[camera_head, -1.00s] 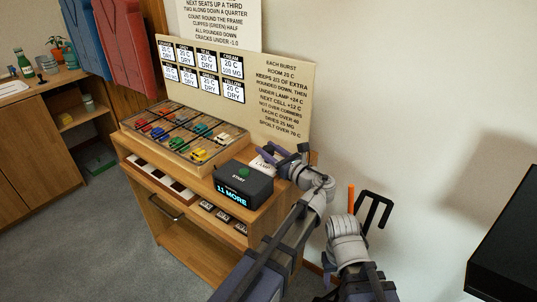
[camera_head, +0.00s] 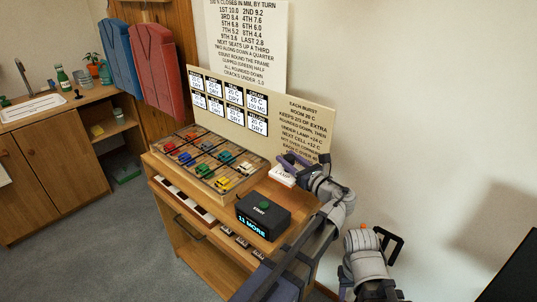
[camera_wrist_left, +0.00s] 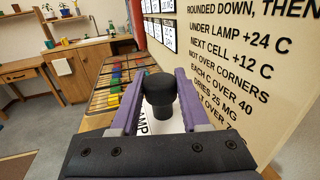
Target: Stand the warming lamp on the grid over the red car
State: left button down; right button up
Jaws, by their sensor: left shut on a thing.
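My left gripper (camera_head: 292,160), with purple fingers, is at the right end of the cart top. In the left wrist view its fingers (camera_wrist_left: 160,98) are shut on the black knob-like top of the warming lamp (camera_wrist_left: 159,88). A white piece marked LAMP (camera_head: 282,175) is just below the gripper; I cannot tell whether the lamp touches it. The red car (camera_head: 169,147) sits in the left part of the wire-covered tray, the grid (camera_head: 207,194), left of the gripper. My right arm shows at the lower right; an orange piece (camera_head: 367,229) there may be its finger, jaw state unclear.
Other coloured cars, such as a yellow one (camera_head: 222,184), sit under the grid. A black START box (camera_head: 263,214) reading 11 MORE stands in front of it. A board with cards (camera_head: 300,128) rises behind the cart. A side counter (camera_head: 50,118) is at left.

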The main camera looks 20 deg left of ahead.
aim_at(169, 143)
jog(key=j+z, duration=0.1)
jog(key=j, duration=0.4)
jog(key=k+j+z, duration=0.1)
jog(key=j, duration=0.45)
jog(key=j+z, duration=0.1)
jog(key=j, duration=0.4)
jog(key=k+j+z, duration=0.1)
jog(key=j, duration=0.4)
jog(key=k+j+z, duration=0.1)
jog(key=j, duration=0.4)
